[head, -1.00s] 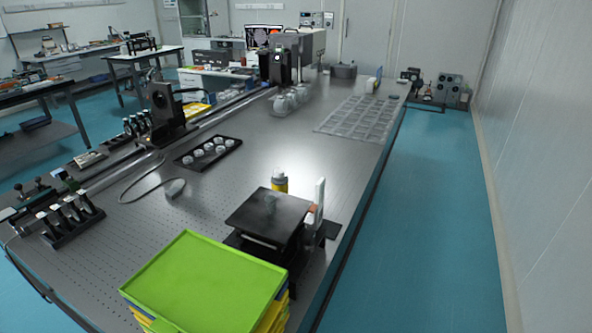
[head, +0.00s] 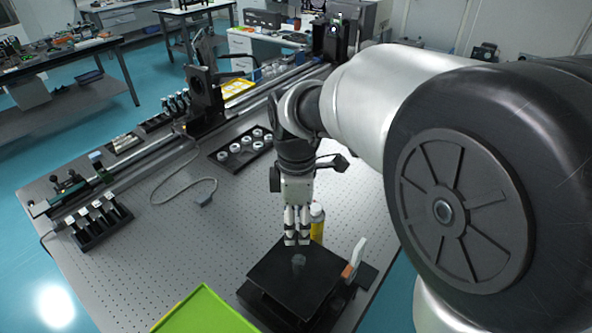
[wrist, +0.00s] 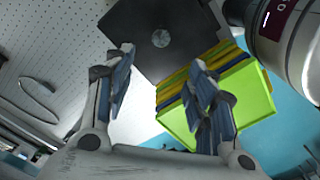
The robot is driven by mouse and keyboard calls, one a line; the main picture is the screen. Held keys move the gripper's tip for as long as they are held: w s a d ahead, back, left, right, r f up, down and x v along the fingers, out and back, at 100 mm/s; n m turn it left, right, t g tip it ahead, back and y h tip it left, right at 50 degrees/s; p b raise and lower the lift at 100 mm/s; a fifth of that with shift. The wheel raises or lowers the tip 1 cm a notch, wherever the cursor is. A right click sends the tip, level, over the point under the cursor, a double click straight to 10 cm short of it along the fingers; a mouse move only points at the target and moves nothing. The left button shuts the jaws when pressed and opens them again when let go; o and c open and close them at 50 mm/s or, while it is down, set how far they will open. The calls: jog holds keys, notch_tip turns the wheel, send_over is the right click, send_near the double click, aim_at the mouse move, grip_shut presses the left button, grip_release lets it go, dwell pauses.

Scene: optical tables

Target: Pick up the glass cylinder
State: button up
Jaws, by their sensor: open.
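The glass cylinder (head: 298,261) is small and clear and stands on the black square platform (head: 270,274) near the front of the optical table. In the wrist view the glass cylinder (wrist: 161,38) shows as a faint round shape on the dark platform (wrist: 185,15). My gripper (head: 298,240) points down above the platform, a little above and behind the cylinder in the head view. In the wrist view my gripper (wrist: 160,95) has its fingers spread wide apart with nothing between them.
A yellow bottle (head: 317,222) stands just behind the platform. A white and orange upright piece (head: 354,259) is at its right. Green stacked trays (head: 205,315) lie in front. A black tray of round parts (head: 243,148) and a loose cable (head: 190,185) lie further left.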

aim_at(299, 259)
jog(key=f+b, duration=0.1)
jog(key=f, duration=0.2)
jog(key=f+b, duration=0.1)
jog(key=f, duration=0.3)
jog(key=s+f+b, duration=0.1)
jog(key=f, duration=0.3)
jog(key=shift+d, duration=0.1)
jog(key=f, duration=0.2)
jog(key=f+b, duration=0.1)
jog(key=w+f+b, duration=0.1)
jog(key=f, duration=0.1)
jog(key=shift+d+f, duration=0.2)
jog(key=shift+f, duration=0.1)
jog(key=shift+r, duration=0.1)
jog(key=shift+c, duration=0.5)
jog(key=c, duration=1.1)
